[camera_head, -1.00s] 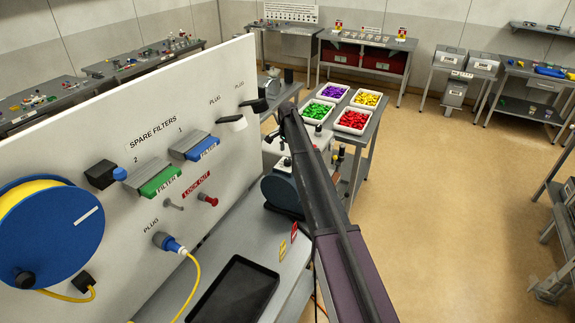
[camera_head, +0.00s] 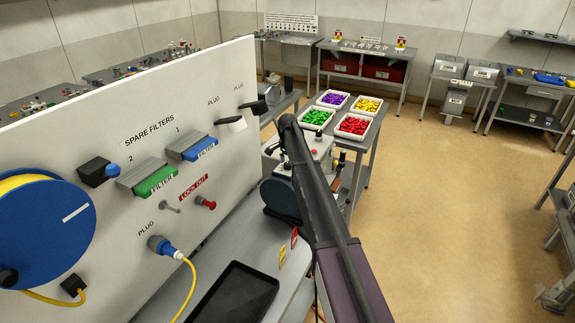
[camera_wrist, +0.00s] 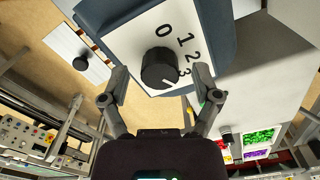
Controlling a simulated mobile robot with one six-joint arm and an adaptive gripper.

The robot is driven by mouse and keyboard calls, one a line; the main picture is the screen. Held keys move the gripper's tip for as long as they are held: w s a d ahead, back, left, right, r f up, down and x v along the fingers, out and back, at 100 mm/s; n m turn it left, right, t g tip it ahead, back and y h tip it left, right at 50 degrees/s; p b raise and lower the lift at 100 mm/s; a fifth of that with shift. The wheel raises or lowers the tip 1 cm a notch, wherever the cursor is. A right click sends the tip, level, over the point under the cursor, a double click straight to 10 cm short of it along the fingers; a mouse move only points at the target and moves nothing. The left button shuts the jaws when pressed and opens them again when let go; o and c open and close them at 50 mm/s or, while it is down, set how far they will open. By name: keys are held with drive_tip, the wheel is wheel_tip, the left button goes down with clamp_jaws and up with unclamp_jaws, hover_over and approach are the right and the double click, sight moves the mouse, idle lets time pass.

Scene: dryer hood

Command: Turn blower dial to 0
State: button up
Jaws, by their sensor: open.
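In the wrist view the black round blower dial (camera_wrist: 158,68) sits on a white plate (camera_wrist: 140,30) marked 0, 1, 2, 3. Its white pointer mark faces the lower right, near the 3. My gripper (camera_wrist: 161,73) is open, with one finger on each side of the dial. Gaps show between both fingers and the dial in the picture; the depth between them is hard to judge. In the head view my arm covers the gripper and dial. A dark blue round housing (camera_head: 278,198) shows beside my arm.
A white panel (camera_head: 225,75) with spare filters, plugs and a blue cable reel (camera_head: 45,235) stands at the left. A black tray (camera_head: 235,292) lies on the grey bench. Behind is a table with bins, including a red-filled one (camera_head: 354,125). The floor at right is clear.

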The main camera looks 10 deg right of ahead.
clamp_jaws()
drive_tip(key=shift+n, duration=0.4)
drive_tip(key=n, duration=0.5)
drive_tip(key=shift+s, duration=0.1)
drive_tip(key=n, duration=0.5)
drive_tip(key=shift+n, duration=0.3)
drive_tip(key=n, duration=1.2)
drive_tip(key=shift+n, duration=0.4)
